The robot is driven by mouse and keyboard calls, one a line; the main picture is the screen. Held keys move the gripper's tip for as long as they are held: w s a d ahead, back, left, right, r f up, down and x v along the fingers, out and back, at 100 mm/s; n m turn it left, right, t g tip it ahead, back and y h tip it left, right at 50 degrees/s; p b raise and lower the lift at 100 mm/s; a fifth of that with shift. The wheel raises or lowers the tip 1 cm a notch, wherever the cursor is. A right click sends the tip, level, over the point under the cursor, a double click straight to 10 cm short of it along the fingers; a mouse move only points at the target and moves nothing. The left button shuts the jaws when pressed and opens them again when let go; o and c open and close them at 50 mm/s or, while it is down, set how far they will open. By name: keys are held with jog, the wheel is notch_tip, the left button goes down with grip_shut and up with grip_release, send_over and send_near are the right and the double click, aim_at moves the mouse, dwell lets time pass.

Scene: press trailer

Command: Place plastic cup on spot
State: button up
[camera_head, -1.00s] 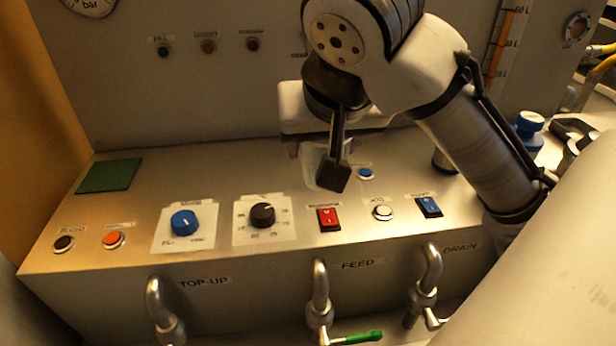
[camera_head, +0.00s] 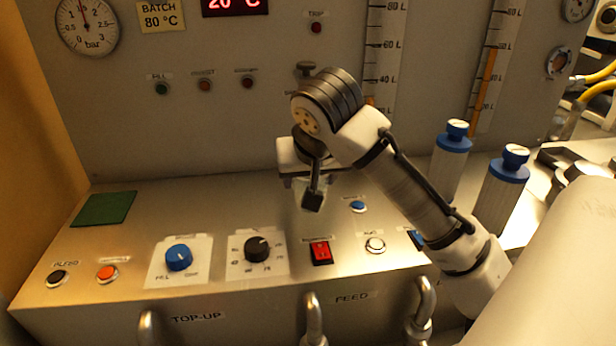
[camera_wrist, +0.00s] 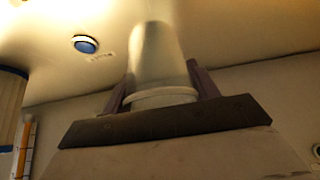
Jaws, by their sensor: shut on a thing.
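The plastic cup (camera_wrist: 155,55) is pale and translucent. In the wrist view it stands between the two fingers of my gripper (camera_wrist: 160,85), which is shut on it. In the head view my gripper (camera_head: 313,192) is over the back middle of the metal control panel, left of a blue button (camera_head: 358,206). The cup is mostly hidden there behind the dark finger. I cannot tell whether it touches the panel. A green square spot (camera_head: 104,208) lies flat and empty at the panel's back left, well left of my gripper.
The panel (camera_head: 215,207) carries a blue knob (camera_head: 179,257), a black knob (camera_head: 257,248), a red switch (camera_head: 320,251) and several buttons along its front. Two blue-capped bottles stand at the right. A wall with gauges rises behind. The panel between gripper and green square is clear.

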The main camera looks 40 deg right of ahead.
jog(key=shift+w+d+f, duration=0.45)
jog(key=shift+w+f, duration=0.3)
jog(key=shift+f, duration=0.05)
jog(key=shift+f, duration=0.1)
jog(key=o, duration=0.9)
jog(key=shift+o, duration=0.2)
jog(key=v, duration=1.2)
